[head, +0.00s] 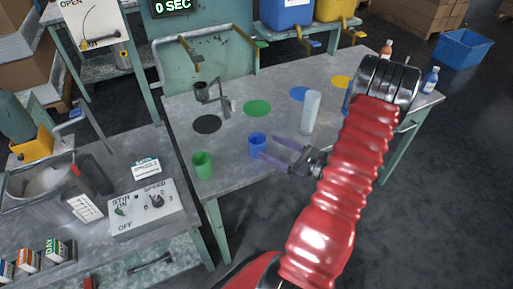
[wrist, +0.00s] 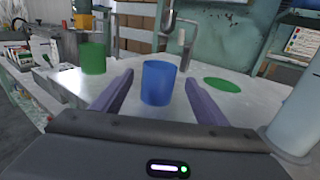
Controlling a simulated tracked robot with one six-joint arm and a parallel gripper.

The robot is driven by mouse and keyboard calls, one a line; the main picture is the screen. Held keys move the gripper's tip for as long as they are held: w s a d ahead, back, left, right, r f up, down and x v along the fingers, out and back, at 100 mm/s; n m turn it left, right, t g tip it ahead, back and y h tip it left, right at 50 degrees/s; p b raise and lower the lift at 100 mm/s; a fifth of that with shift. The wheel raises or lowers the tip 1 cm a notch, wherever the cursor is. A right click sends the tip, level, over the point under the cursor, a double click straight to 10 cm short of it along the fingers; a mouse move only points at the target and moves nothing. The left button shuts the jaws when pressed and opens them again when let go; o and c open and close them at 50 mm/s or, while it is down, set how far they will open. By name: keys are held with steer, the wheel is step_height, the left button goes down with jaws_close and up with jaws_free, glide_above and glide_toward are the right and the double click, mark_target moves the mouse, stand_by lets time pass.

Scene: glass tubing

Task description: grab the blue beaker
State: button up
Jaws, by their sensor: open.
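The blue beaker (head: 257,145) stands upright on the grey metal table, near its front edge. In the wrist view the blue beaker (wrist: 159,83) is centred ahead, between the lines of the two purple fingers. My gripper (head: 268,148) is open, with its fingers pointing left at the beaker in the head view. The fingertips are at or very close to the beaker; I cannot tell whether they touch it. In the wrist view my gripper (wrist: 158,92) has one finger on each side of the beaker's lower part. Nothing is held.
A green beaker (head: 203,165) stands left of the blue one. A tall pale glass cylinder (head: 310,112) stands to the right, close to my arm. A metal stand (head: 224,95) is behind. Flat green (head: 257,108) and black (head: 206,124) discs mark the table.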

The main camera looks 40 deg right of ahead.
mark_target(250, 138)
steer(key=shift+x, duration=3.2)
steer(key=shift+x, duration=2.55)
steer(key=shift+f, duration=0.1)
steer(key=c, duration=1.2)
steer(key=shift+o, duration=0.2)
step_height(250, 138, up, 10)
